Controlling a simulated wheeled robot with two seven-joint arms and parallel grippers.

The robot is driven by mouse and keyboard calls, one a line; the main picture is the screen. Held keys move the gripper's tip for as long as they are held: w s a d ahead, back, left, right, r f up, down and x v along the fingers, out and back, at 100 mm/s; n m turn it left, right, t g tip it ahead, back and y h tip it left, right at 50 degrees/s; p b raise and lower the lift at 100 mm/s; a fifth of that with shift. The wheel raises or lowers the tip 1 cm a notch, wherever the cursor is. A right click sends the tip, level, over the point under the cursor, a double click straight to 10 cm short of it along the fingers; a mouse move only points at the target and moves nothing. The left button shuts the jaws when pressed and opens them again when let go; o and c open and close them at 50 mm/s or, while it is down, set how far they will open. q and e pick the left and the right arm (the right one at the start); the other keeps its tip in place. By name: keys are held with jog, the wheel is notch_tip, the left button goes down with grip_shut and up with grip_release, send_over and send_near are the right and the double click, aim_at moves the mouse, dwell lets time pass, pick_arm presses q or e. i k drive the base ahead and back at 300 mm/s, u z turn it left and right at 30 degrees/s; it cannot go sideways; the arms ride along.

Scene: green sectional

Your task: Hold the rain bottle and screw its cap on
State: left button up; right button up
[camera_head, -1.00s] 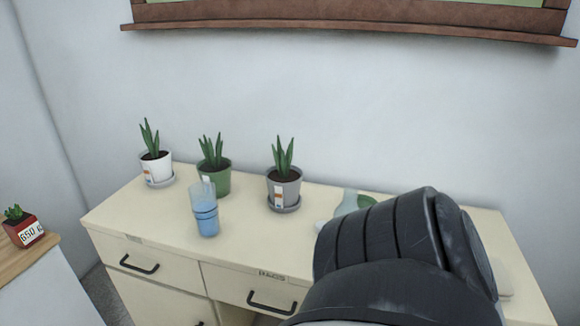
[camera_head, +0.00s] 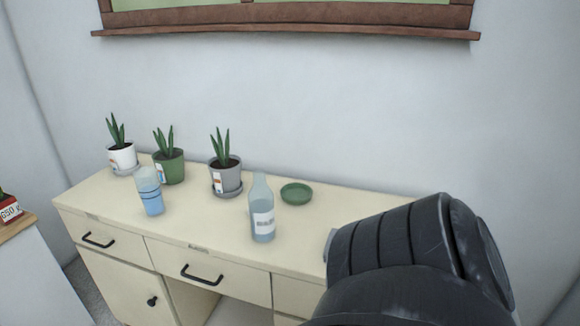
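A clear bluish bottle (camera_head: 263,225) with a white label stands upright on the cream desk (camera_head: 110,200), right of the grey plant pot. Its narrow neck points up, and I cannot make out a cap on it. No loose cap can be clearly identified. A small pale grey shape (camera_head: 329,243) shows at the left edge of my dark arm link, mostly hidden, and I cannot tell what it is. Neither of my grippers shows; only a large dark link of my arm fills the lower right, hiding the desk's right part.
Potted plants in white (camera_head: 122,158), green (camera_head: 170,168) and grey (camera_head: 225,178) pots line the back. A green saucer (camera_head: 296,193) lies behind the bottle. The desk's front left is clear.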

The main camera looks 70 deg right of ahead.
aim_at(260, 197)
jog(key=z, duration=1.4)
jog(key=i, duration=0.2)
jog(key=u, duration=0.25)
